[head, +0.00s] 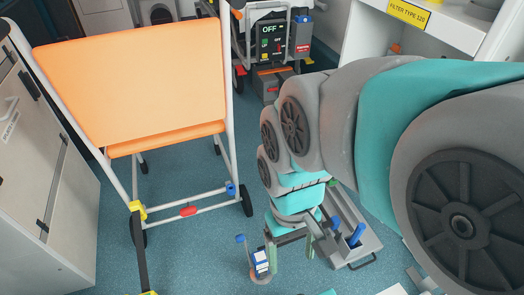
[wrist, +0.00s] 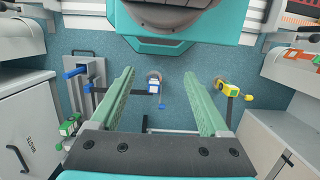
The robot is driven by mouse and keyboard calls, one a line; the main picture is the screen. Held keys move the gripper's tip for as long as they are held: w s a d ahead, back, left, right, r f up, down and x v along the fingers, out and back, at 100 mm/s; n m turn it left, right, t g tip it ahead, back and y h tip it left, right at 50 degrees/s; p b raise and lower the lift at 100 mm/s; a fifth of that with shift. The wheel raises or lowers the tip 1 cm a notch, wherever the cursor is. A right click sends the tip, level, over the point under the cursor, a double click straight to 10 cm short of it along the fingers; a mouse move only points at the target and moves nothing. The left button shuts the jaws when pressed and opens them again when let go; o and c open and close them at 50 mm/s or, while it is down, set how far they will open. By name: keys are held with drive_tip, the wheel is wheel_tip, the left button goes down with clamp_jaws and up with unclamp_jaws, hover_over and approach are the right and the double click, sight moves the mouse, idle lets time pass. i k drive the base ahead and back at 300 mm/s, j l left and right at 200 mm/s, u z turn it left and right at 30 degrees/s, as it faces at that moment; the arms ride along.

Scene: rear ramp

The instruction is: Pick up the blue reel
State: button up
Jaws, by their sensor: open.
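My gripper (head: 290,248) points down toward the floor, with its two green fingers spread apart and nothing held between them. In the wrist view the open fingers (wrist: 159,74) frame a small blue and white item (wrist: 154,87) with a round brownish part behind it. In the head view this item (head: 261,262) is low in the picture, just left of the fingers. It looks like the blue reel, but it is too small to be sure. It appears apart from the fingers; the exact gap cannot be told. A blue knob (head: 240,238) stands beside it.
An orange folding chair (head: 130,80) on a white frame stands at the left. A grey trolley-like frame with a blue handle (head: 357,236) is right of my gripper. Blue floor (head: 185,235) is clear between.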

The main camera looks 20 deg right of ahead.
sight(260, 264)
drive_tip(key=k+l, duration=0.35)
drive_tip(key=l, duration=0.15)
drive_tip(key=k+l, duration=0.35)
drive_tip(key=l, duration=0.15)
drive_tip(key=u, duration=0.05)
